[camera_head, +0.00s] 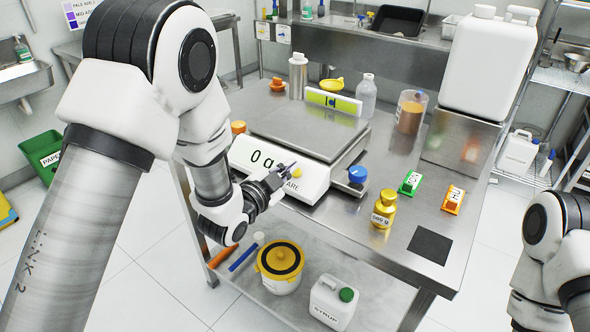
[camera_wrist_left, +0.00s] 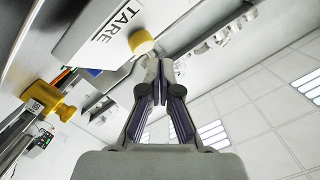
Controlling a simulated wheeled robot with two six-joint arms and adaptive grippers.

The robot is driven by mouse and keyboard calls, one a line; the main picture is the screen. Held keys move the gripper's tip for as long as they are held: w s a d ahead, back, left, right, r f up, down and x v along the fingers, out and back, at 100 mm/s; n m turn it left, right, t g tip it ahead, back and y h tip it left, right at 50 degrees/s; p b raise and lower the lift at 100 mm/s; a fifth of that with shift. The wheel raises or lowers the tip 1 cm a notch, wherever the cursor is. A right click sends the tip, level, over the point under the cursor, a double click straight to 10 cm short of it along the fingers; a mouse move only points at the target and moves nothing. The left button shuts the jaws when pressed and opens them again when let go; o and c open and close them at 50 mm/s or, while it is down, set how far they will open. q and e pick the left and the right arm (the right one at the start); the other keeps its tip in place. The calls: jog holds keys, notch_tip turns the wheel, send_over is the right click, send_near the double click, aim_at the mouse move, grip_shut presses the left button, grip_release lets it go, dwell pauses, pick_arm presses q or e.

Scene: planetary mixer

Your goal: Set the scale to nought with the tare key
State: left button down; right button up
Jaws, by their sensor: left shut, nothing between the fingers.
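The scale (camera_head: 280,178) stands on the steel table, with a bare flat pan (camera_head: 300,125) on top. Its front display (camera_head: 263,158) reads "0 g". The yellow tare key (camera_head: 297,172) is on the front panel by the TARE label; key (camera_wrist_left: 141,42) and label (camera_wrist_left: 117,22) also show in the left wrist view. My left gripper (camera_head: 284,172) is shut and empty, in front of the panel just left of the key. In the left wrist view its fingertips (camera_wrist_left: 160,68) are close beside the key; I cannot tell whether they touch. My right gripper is out of view.
A yellow-lidded tub (camera_head: 279,270) and syrup can (camera_head: 333,302) sit on the lower shelf.

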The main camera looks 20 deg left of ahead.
pick_arm(q)
jog(key=s+r+p, duration=0.1)
jog(key=r, duration=0.1)
jog(key=s+a+r+p, duration=0.1)
jog(key=s, duration=0.1)
jog(key=shift+r, duration=0.4)
jog(key=shift+w, duration=0.1)
dwell(0.5)
jog(key=s+a+f+n+g+y, duration=0.15)
jog(key=s+f+g, duration=0.4)
jog(key=f, duration=0.75)
jog(key=s+a+f+n+g+y, duration=0.1)
jog(key=s+a+f+n+g, duration=0.1)
jog(key=s+f, duration=0.9)
jog(key=s+a+f+n+g+y, duration=0.1)
jog(key=s+f+n+g, duration=0.3)
jog(key=s+f, duration=0.2)
jog(key=s+a+f+n+g+y, duration=0.1)
jog(key=s+f+n+g, duration=0.3)
jog(key=s, duration=0.7)
jog(key=shift+a+f+g, duration=0.45)
jog(key=shift+a+f, duration=0.3)
jog(key=shift+f, duration=0.1)
